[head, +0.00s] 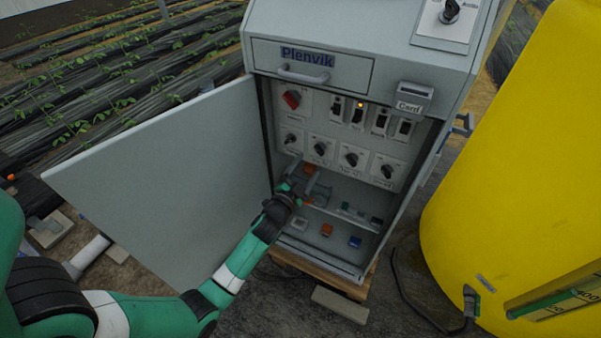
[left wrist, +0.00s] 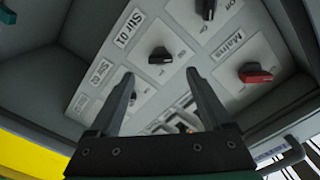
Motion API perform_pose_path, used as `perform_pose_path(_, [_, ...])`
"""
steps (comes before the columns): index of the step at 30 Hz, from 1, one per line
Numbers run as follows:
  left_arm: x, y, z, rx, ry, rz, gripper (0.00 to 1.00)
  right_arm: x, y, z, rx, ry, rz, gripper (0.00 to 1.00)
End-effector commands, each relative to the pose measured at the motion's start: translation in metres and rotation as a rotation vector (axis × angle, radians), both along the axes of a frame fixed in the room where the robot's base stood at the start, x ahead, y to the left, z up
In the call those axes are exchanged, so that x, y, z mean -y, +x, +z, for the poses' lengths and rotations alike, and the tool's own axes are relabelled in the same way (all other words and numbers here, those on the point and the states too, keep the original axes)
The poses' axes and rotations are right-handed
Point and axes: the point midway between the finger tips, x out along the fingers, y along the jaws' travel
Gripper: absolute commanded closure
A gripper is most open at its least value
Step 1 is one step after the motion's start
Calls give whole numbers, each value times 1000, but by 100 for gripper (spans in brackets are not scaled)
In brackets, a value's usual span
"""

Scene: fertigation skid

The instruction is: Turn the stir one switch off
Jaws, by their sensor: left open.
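The stir one switch is a black rotary knob on a white plate. The small position marks are too blurred to read. My left gripper (head: 303,170) is inside the cabinet, just below that row. In the left wrist view its fingers (left wrist: 160,76) are apart, with nothing between them, and the knob lies beyond the gap, apparently untouched. My right gripper does not show.
More black knobs (head: 351,159) stand to the right, below rocker switches (head: 357,114). The open cabinet door (head: 170,175) is left of my arm; a yellow tank (head: 520,150) stands right.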

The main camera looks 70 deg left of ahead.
Motion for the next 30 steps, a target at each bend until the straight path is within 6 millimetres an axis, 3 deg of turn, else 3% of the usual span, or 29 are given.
perform_pose_path(3, [17, -21, 0, -1, -1, 0, 18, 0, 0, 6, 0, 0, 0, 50])
perform_pose_path(9, [31, -36, 0, 0, 0, 0, 18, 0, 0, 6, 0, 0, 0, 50])
perform_pose_path(30, [31, -37, 0, 0, 0, 0, 18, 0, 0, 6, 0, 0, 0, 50])
